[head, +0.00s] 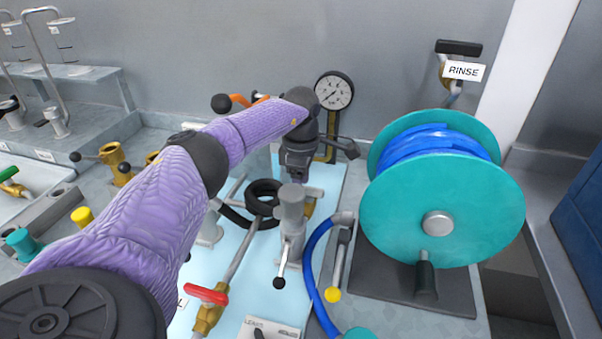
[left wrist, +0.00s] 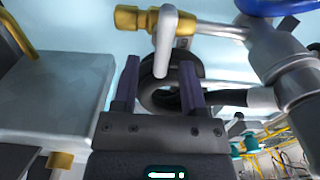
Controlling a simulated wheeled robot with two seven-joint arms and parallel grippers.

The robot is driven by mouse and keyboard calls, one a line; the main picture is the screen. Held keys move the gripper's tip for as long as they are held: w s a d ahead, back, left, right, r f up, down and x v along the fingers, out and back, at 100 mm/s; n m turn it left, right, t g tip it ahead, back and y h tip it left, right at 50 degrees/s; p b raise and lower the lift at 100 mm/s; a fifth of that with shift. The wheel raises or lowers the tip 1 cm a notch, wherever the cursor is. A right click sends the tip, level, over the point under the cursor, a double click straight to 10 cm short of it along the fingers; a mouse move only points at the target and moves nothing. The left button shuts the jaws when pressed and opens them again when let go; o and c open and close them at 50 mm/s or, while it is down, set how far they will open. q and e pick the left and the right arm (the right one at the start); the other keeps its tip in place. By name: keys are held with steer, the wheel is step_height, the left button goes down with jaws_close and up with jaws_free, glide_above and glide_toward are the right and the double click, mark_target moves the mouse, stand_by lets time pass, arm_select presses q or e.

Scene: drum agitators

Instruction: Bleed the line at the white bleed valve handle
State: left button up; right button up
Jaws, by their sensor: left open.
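The white bleed valve handle (left wrist: 165,38) shows in the left wrist view on a brass valve body (left wrist: 133,18) fixed to a grey pipe. My left gripper (left wrist: 159,66) is open. The lower end of the handle appears between its two fingertips in that view; I cannot tell how deep it lies, and no grip on it shows. In the head view my left gripper (head: 297,177) points down behind the grey vertical fitting (head: 291,210), near a bit of brass (head: 309,208). The white handle cannot be made out there. My right gripper is not in view.
A black hose coil (head: 264,197) lies close to the gripper. A pressure gauge (head: 334,91) stands behind. A teal reel (head: 440,205) with blue hose is at the right. A red-handled valve (head: 207,294) and a yellow-tipped lever (head: 333,294) are in front.

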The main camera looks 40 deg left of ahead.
arm_select(q)
step_height(320, 180, up, 8)
steer(key=shift+r+p, duration=0.2)
steer(key=shift+p, duration=0.95)
steer(key=shift+r, duration=0.5)
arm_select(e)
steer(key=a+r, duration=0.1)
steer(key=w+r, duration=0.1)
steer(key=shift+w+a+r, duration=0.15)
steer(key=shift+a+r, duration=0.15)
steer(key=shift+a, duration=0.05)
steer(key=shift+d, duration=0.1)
